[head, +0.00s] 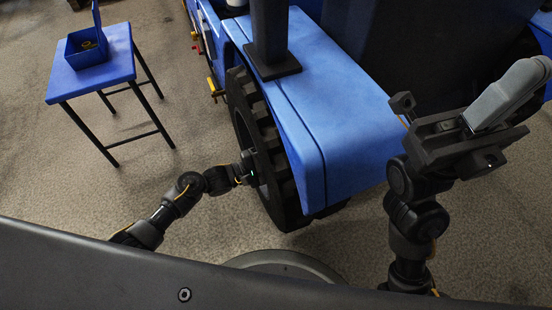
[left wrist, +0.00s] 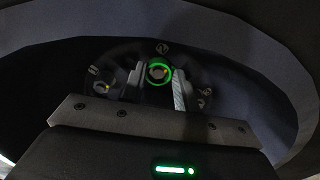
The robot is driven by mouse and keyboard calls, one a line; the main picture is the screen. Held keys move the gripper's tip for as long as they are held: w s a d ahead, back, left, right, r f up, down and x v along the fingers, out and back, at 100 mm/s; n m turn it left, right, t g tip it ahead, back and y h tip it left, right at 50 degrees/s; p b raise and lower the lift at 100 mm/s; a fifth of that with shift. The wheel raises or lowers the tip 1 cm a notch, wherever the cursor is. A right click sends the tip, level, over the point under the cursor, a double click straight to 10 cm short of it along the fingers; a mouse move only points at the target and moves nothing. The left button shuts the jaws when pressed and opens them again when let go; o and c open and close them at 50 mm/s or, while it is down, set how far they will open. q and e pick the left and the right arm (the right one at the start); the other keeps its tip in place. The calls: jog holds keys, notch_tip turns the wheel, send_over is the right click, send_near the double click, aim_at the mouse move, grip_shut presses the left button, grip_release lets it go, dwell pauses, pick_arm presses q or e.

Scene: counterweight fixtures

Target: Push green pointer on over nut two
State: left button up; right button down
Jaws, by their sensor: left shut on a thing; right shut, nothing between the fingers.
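The green pointer (left wrist: 159,64) shows as a bright green ring between my left fingers in the left wrist view. My left gripper (left wrist: 158,90) is shut on it, one finger at each side, inside the dark wheel recess. A round grey and orange end shows within the ring; I cannot tell whether the ring is seated over a nut. Other nuts show around it, one at the left (left wrist: 103,87) and one above (left wrist: 162,48). In the head view my left arm reaches the wheel (head: 285,190), whose face is hidden. My right gripper (head: 528,78) is shut and empty.
The blue fender (head: 335,105) of the vehicle overhangs the wheel and lies between my arms. A blue table (head: 110,62) with an open blue box (head: 74,52) holding small yellowish parts stands at the upper left. The floor between table and wheel is clear.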

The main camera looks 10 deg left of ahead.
pick_arm(q)
jog(key=shift+w+d, duration=0.25)
jog(key=shift+d, duration=0.15)
dwell(0.3)
jog(key=o, duration=0.8)
jog(key=shift+o, duration=0.2)
jog(key=shift+a, duration=0.1)
jog(key=p+v, duration=0.4)
jog(key=v, duration=0.5)
dwell(0.4)
